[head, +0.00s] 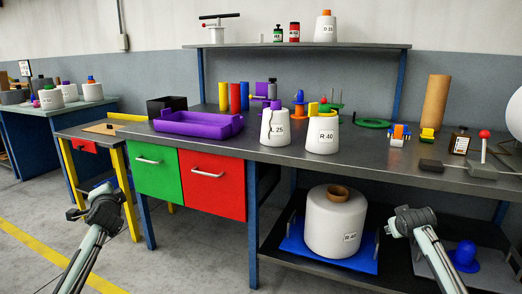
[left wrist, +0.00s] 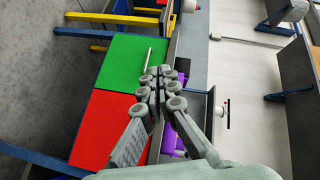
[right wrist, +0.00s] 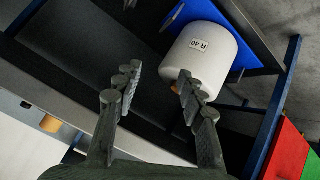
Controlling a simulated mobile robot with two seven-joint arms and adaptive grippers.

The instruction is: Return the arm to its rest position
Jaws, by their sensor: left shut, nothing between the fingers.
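My left gripper (head: 105,203) is at the left of the head view, in front of the workbench and below its top. In the left wrist view my left gripper (left wrist: 160,90) is shut and empty, with the green and red drawers beyond it. My right gripper (head: 412,217) is at the right of the head view, in front of the lower shelf. In the right wrist view my right gripper (right wrist: 155,92) has its fingers spread apart with nothing between them. A large white R-40 bobbin (head: 332,222) stands on the lower shelf, apart from the right gripper.
The workbench top (head: 230,142) carries a purple tray (head: 198,123), a bobbin marked 25 (head: 273,128), another R-40 bobbin (head: 322,136) and several small items. The green drawer (head: 152,174) and red drawer (head: 212,185) are closed. The floor at the left is clear.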

